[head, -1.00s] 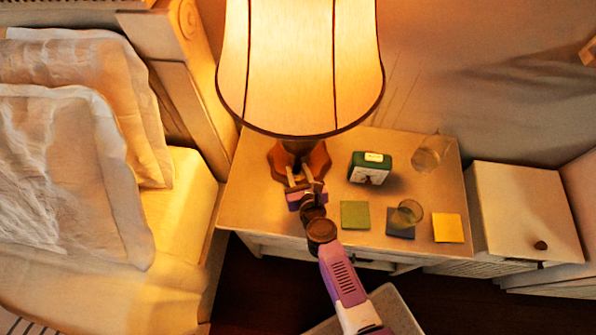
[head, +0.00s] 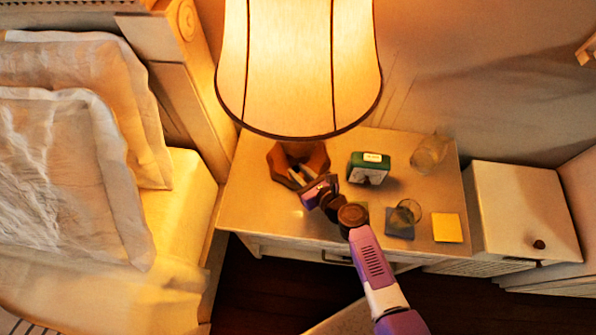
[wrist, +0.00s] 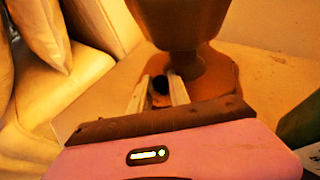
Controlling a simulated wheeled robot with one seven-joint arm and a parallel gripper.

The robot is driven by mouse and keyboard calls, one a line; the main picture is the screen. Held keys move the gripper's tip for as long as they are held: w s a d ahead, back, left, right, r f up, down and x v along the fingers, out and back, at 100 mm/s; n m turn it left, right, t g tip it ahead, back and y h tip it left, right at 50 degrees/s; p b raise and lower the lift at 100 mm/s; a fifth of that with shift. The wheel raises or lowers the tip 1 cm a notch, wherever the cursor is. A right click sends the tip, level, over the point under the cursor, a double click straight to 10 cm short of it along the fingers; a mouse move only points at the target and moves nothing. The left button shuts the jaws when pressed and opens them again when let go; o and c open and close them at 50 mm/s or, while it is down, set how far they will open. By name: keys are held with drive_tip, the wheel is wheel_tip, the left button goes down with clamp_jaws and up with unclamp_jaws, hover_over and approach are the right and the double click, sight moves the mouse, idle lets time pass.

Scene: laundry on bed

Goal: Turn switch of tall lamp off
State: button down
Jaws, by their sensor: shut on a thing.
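The tall lamp has a cream shade (head: 300,70) with dark trim, and it glows brightly. Its brown wooden base (head: 317,158) stands on the white nightstand; in the wrist view the brown stem (wrist: 185,25) rises just beyond my fingers. My gripper (head: 296,175) is low at the front of the base, pointing up-left. In the wrist view my gripper (wrist: 158,82) has its two pale fingers on either side of a small dark knob-like part (wrist: 160,86), which looks like the lamp switch. The jaws are shut on it. Its exact setting cannot be made out.
The nightstand (head: 250,205) also holds a green box clock (head: 369,168), glasses (head: 430,152), and blue and yellow coasters (head: 447,228) right of my arm. The bed with pillows (head: 60,180) is at left. A white cabinet (head: 525,210) stands at right.

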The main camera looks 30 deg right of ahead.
drive_tip(key=n+y, duration=0.2)
drive_tip(key=n+g+y, duration=0.1)
drive_tip(key=y, duration=0.1)
drive_tip(key=shift+w+d+n+b, duration=0.15)
drive_tip(key=shift+d+n+b, duration=0.15)
drive_tip(key=shift+d+b, duration=0.1)
drive_tip(key=shift+n+g+y+b, duration=0.5)
drive_tip(key=shift+n+g+y, duration=0.3)
drive_tip(key=shift+n+y, duration=0.55)
drive_tip(key=shift+g, duration=0.3)
drive_tip(key=c, duration=1.3)
unclamp_jaws()
